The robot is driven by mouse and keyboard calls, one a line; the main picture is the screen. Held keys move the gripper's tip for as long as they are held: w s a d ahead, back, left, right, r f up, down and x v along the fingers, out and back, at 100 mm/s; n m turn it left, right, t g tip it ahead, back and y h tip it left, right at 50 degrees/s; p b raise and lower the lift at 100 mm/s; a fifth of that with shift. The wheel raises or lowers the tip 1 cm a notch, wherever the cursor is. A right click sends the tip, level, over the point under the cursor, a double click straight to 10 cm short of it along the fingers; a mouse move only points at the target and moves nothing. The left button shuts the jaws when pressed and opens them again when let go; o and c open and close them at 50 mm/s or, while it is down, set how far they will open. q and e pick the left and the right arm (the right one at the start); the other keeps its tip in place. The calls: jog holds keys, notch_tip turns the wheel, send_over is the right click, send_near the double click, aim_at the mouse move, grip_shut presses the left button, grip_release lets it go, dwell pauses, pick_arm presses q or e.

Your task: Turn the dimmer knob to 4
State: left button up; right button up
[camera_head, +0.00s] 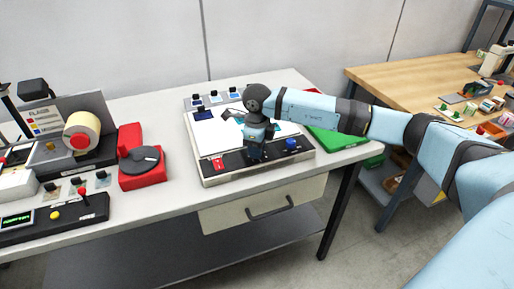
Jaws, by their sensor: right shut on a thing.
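A light box with a white lit top (217,135) and a dark control strip along its front lies on the table. My right gripper (255,156) points down at the middle of that strip. It is shut on what appears to be the dimmer knob, which its fingers hide. The knob's pointer and scale numbers cannot be read. A red switch (217,163) sits on the strip to the left of the gripper and a blue control (291,144) to the right. My left gripper is not in view.
A red device with a dark disc (142,160) stands left of the light box, beside a label roll (82,132) on its machine. A green mat (335,139) lies to the right. Small blue-and-white items (214,97) stand behind. A wooden table (420,80) is at the far right.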

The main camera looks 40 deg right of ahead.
dwell(0.5)
jog(key=o, duration=0.9)
jog(key=shift+r, duration=0.1)
notch_tip(320, 180, up, 14)
jog(key=shift+f, duration=0.15)
